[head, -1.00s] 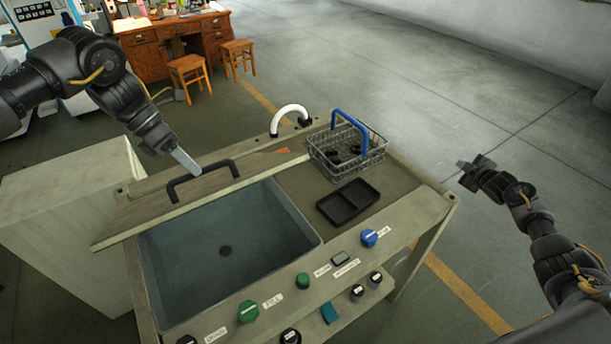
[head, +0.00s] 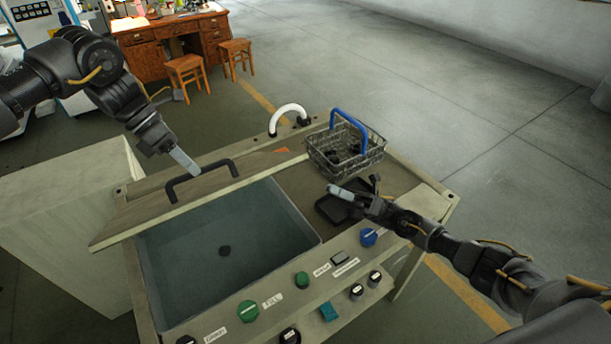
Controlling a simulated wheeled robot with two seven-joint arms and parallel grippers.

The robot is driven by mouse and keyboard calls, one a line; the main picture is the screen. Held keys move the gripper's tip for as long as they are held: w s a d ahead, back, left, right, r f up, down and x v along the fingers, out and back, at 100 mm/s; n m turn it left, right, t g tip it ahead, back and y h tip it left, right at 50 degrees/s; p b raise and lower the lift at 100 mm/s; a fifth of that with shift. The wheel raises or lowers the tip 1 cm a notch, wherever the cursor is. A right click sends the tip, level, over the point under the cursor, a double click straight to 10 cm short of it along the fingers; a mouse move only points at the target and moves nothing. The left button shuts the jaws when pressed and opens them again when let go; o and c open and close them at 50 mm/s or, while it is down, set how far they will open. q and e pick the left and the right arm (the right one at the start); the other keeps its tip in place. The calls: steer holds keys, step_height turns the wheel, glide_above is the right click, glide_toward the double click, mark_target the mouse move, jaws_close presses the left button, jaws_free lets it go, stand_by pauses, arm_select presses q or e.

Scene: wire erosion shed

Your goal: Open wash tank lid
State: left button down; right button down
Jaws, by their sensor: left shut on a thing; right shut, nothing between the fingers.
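The wash tank (head: 225,235) is a grey-blue basin with a dark drain, its inside largely uncovered. Its flat grey-beige lid (head: 135,222) lies across the rear of the tank, with a black bar handle (head: 222,165) on top. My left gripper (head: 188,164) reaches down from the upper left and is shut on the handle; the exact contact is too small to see. My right gripper (head: 342,192) is shut and empty, above the small black tray (head: 330,209) right of the tank, partly hiding it.
A wire basket (head: 335,165) with a blue handle and dark parts stands behind the tray. A white curved spout (head: 287,110) rises at the back edge. Knobs, including a green one (head: 248,311) and a blue one (head: 368,237), line the front.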

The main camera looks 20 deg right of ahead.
mark_target(299, 162)
arm_select(q)
steer(key=shift+w+a+f, duration=0.15)
steer(key=shift+a+f, duration=0.05)
arm_select(e)
steer(key=x, duration=1)
steer(key=shift+w, duration=0.1)
